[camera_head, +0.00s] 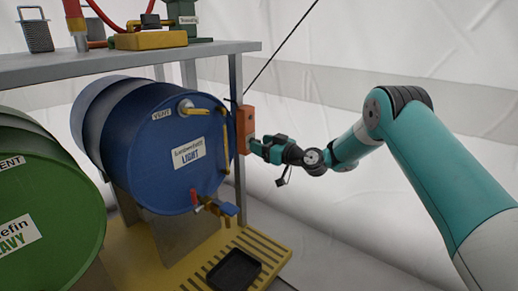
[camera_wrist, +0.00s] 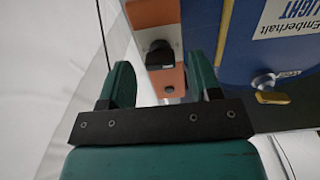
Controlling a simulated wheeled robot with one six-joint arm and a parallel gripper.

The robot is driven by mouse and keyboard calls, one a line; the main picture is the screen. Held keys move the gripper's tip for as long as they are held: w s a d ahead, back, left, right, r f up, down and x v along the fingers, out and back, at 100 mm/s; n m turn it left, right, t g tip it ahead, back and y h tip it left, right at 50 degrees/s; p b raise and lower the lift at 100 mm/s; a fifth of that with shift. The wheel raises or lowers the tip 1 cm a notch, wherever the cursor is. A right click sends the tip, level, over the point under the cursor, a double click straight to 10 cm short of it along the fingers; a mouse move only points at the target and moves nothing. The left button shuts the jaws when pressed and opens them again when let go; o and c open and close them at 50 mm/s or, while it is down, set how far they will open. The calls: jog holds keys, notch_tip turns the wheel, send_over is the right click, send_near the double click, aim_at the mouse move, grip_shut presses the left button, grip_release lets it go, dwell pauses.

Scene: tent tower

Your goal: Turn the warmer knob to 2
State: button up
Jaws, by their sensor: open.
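The warmer is an orange box (camera_head: 246,126) on the shelf post, beside the blue drum. In the wrist view its orange face (camera_wrist: 152,14) shows with a black knob (camera_wrist: 160,56) on a pale plate. No setting marks are legible, so I cannot tell where the knob points. My gripper (camera_head: 254,146) is at the warmer's face in the head view and hides part of it. In the wrist view my gripper (camera_wrist: 161,76) has its two green fingers apart, one on each side below the knob. The knob appears just beyond the fingertips, and contact cannot be told.
The blue drum (camera_head: 150,150) lies left of the warmer, with yellow pipe and a red-handled tap (camera_head: 195,200). A green drum (camera_head: 45,210) is at left. The grey shelf (camera_head: 120,62) carries equipment above. A black tray (camera_head: 234,270) sits on the yellow base. A dark cable runs diagonally above my gripper.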

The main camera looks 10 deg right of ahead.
jog(key=shift+x, duration=0.9)
jog(key=c, duration=0.9)
